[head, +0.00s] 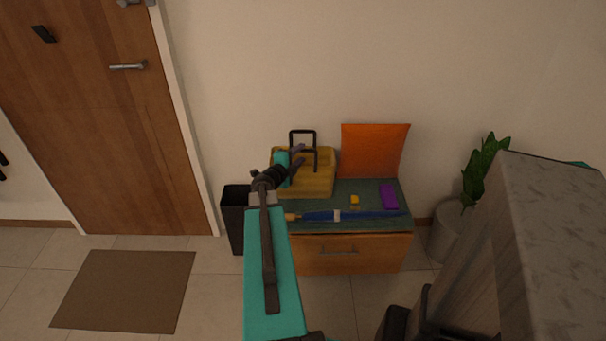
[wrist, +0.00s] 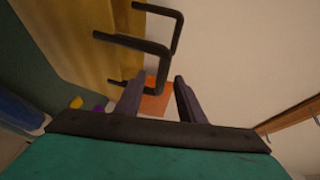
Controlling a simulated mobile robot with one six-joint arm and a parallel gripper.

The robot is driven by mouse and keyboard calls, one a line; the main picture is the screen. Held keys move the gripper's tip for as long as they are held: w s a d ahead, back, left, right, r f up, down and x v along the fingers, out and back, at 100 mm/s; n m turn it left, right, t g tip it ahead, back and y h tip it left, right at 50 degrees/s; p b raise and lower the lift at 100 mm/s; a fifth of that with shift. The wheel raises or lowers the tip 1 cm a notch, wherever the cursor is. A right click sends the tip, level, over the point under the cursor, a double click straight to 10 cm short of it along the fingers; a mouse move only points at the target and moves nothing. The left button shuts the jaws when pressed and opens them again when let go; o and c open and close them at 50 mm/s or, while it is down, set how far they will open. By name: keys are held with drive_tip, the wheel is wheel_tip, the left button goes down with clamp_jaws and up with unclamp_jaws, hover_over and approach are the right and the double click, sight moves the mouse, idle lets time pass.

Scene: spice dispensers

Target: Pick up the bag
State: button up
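The bag is a yellow, boxy bag (head: 318,184) with black loop handles (head: 303,131). It stands upright on the left part of a low cabinet against the wall. In the wrist view its yellow side (wrist: 92,45) fills the upper left, and the two black handles (wrist: 135,42) stick out from it. My gripper (head: 302,157) is at the bag's upper left, close to the handles. In the wrist view my gripper (wrist: 159,78) is open. The end of the nearer handle appears between the fingertips; I cannot tell whether it touches them.
The low cabinet (head: 310,264) also holds an orange cushion (head: 373,151), a blue umbrella-like item (head: 365,215), a purple item (head: 389,196) and a small yellow item (head: 354,199). A dark bin (head: 235,219) stands left, a potted plant (head: 446,232) right.

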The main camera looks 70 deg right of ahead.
drive_tip(key=shift+s+d+f, duration=0.15)
drive_tip(key=shift+d+f, duration=0.05)
drive_tip(key=shift+d, duration=0.9)
drive_tip(key=shift+d, duration=0.1)
drive_tip(key=d, duration=0.5)
drive_tip(key=shift+s+f, duration=0.1)
drive_tip(key=shift+f, duration=0.2)
clamp_jaws()
